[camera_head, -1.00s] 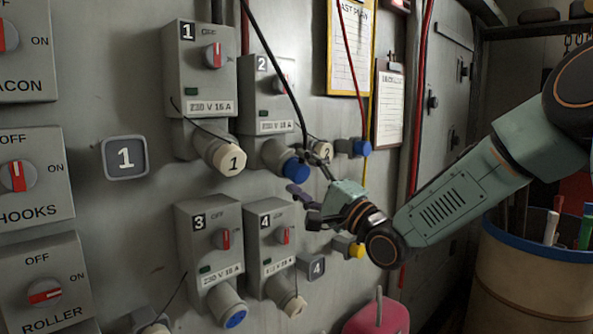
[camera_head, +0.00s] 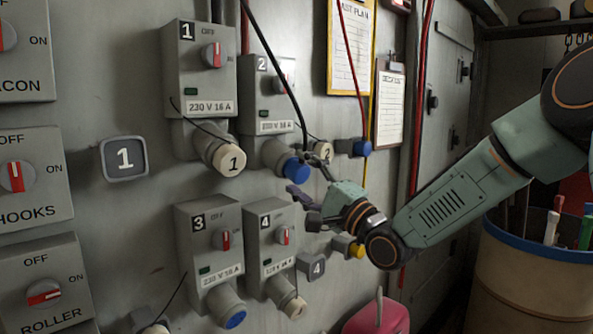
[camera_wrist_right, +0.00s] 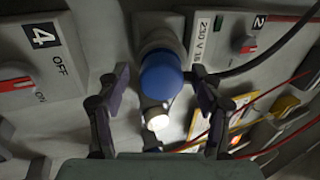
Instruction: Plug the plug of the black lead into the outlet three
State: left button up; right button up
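The black lead (camera_head: 276,73) hangs from the top and runs to a blue plug (camera_head: 296,168) seated in the outlet marked 2 (camera_head: 265,95). The plug also shows in the right wrist view (camera_wrist_right: 161,76), with its round blue back toward the camera. My right gripper (camera_head: 308,179) is open and empty just right of and below the plug. In the right wrist view its fingers (camera_wrist_right: 158,108) are spread to either side of the plug, apart from it. Outlet three (camera_head: 207,247) is at the lower middle, with a blue-faced socket (camera_head: 236,320) pointing down and outward. My left gripper is not in view.
Outlet one (camera_head: 200,70) has a white cap (camera_head: 229,160). Outlet four (camera_head: 270,240) is close right of outlet three. A blue plug on a red lead (camera_head: 361,148) and a yellow-ended fitting (camera_head: 356,250) stick out farther right. A drum (camera_head: 530,285) stands at the right.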

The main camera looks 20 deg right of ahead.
jog(key=shift+a, duration=0.1)
jog(key=c, duration=0.3)
jog(key=shift+s, duration=0.1)
grip_shut()
jog(key=shift+s+f, duration=0.15)
jog(key=shift+f, duration=0.1)
jog(key=shift+s+d, duration=0.55)
jog(key=shift+s, duration=0.35)
jog(key=shift+f+p, duration=0.2)
jog(key=shift+p, duration=0.2)
jog(key=shift+a, duration=0.1)
jog(key=shift+s+f, duration=0.1)
jog(key=shift+s, duration=0.05)
